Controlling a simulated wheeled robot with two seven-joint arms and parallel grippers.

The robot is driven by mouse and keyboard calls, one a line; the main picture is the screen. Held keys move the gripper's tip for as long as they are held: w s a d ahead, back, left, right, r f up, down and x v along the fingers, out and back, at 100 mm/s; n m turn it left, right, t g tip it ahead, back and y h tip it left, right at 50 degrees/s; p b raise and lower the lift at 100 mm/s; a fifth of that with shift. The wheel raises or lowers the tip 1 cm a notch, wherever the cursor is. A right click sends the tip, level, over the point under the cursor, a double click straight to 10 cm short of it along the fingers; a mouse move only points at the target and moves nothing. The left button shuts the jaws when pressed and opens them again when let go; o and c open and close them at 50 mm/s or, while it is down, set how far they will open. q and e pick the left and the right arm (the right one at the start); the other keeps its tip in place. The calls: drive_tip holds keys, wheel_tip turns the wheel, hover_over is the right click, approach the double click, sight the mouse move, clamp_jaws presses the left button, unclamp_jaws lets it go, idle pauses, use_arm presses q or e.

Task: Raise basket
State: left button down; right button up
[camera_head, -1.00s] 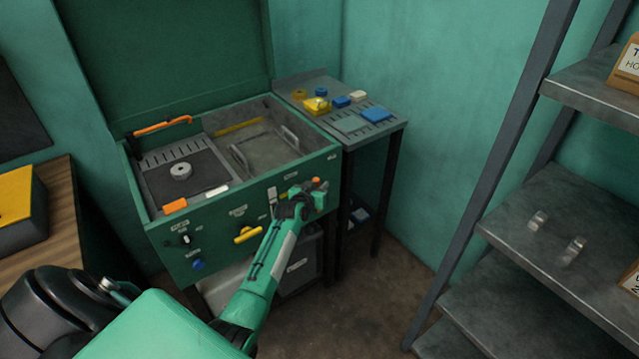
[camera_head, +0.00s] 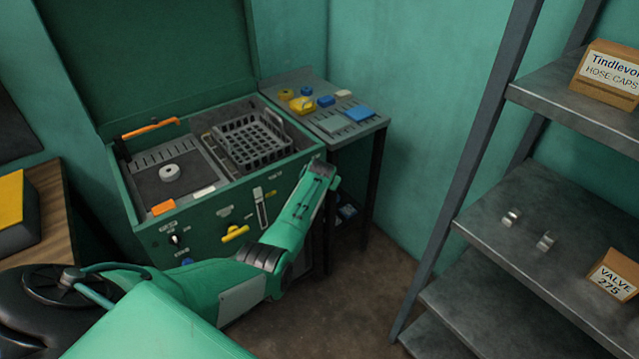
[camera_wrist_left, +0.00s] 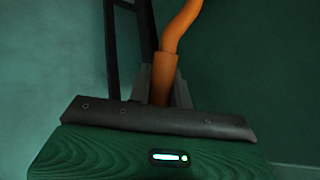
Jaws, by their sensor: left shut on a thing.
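A grey wire basket (camera_head: 250,140) sits raised in the right side of the green machine's (camera_head: 205,230) open top, its grid showing above the rim. In the head view my left arm reaches across the machine's front, with its gripper (camera_head: 320,164) high at the front right corner. In the left wrist view my left gripper (camera_wrist_left: 163,88) is shut on an orange handle (camera_wrist_left: 168,68), which bends upward out of the jaws. In the head view the handle is hidden behind my arm. My right gripper is not in view.
A small side table (camera_head: 325,112) with blue and yellow items stands right of the machine. A metal shelf (camera_head: 520,220) with boxes stands further right. A wooden table (camera_head: 55,220) is at the left. Some floor (camera_head: 350,300) is clear between machine and shelf.

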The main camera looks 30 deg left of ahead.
use_arm(q)
drive_tip(key=shift+w+a+r+b, duration=0.15)
drive_tip(key=shift+w+a+b, duration=0.1)
drive_tip(key=shift+w+b, duration=0.15)
drive_tip(key=c, duration=1.6)
unclamp_jaws()
drive_tip(key=o, duration=0.3)
drive_tip(key=shift+w+f+g, duration=0.15)
drive_tip(key=shift+f+g, duration=0.05)
drive_tip(key=shift+g, duration=0.1)
drive_tip(key=shift+s+d+r+p, duration=0.4)
drive_tip(key=shift+s+d+r, duration=0.05)
drive_tip(key=shift+s+d, duration=0.1)
drive_tip(key=v, duration=1.1)
drive_tip(key=shift+s+d+r, duration=0.1)
drive_tip(key=shift+s+r, duration=0.05)
drive_tip(key=shift+r, duration=0.2)
drive_tip(key=shift+f, duration=0.1)
